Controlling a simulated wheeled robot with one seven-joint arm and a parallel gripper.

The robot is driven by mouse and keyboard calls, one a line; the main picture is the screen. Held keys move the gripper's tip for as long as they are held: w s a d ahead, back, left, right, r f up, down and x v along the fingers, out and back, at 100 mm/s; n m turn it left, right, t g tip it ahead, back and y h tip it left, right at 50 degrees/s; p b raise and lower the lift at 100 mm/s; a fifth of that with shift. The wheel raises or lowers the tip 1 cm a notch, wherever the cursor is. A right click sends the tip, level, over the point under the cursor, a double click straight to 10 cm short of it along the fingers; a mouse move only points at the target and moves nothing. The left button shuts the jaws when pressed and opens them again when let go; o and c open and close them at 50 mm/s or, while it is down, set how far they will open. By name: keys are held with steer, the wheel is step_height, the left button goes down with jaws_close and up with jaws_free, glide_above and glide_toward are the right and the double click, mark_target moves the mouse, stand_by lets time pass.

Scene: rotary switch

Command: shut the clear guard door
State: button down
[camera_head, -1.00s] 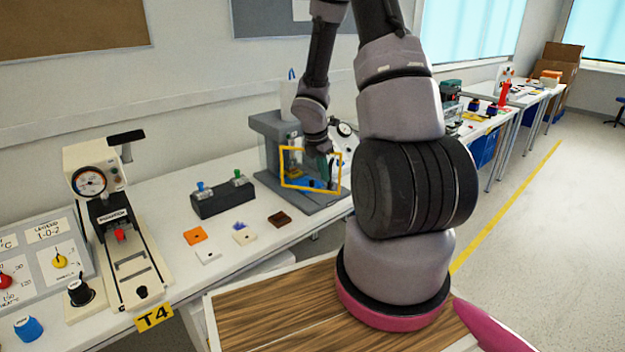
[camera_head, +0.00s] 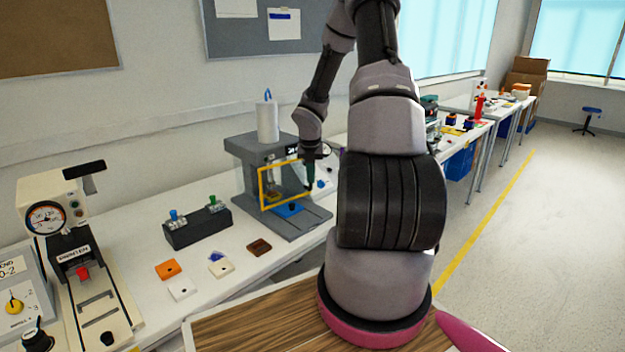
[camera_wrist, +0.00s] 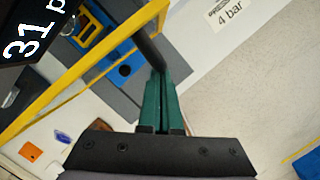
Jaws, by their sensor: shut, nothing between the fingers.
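The clear guard door has a yellow frame (camera_head: 262,188) and stands upright across the front of the grey press (camera_head: 245,150). It looks close to the press front; I cannot tell whether a gap remains. In the wrist view its yellow frame (camera_wrist: 90,66) crosses diagonally. My gripper (camera_head: 309,182) is at the door's right-hand edge, outside the press. In the wrist view its green fingers (camera_wrist: 160,80) are together and empty, right beside a dark bar at the frame's end. Whether they touch it is unclear.
A blue block (camera_head: 288,209) lies on the press base. A white cylinder (camera_head: 267,122) stands on top. Left of the press are a black switch box (camera_head: 197,226) and several small coloured plates. A gauge machine (camera_head: 85,270) stands further left.

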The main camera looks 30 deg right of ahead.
steer(key=shift+w+d, duration=0.15)
steer(key=shift+w, duration=0.95)
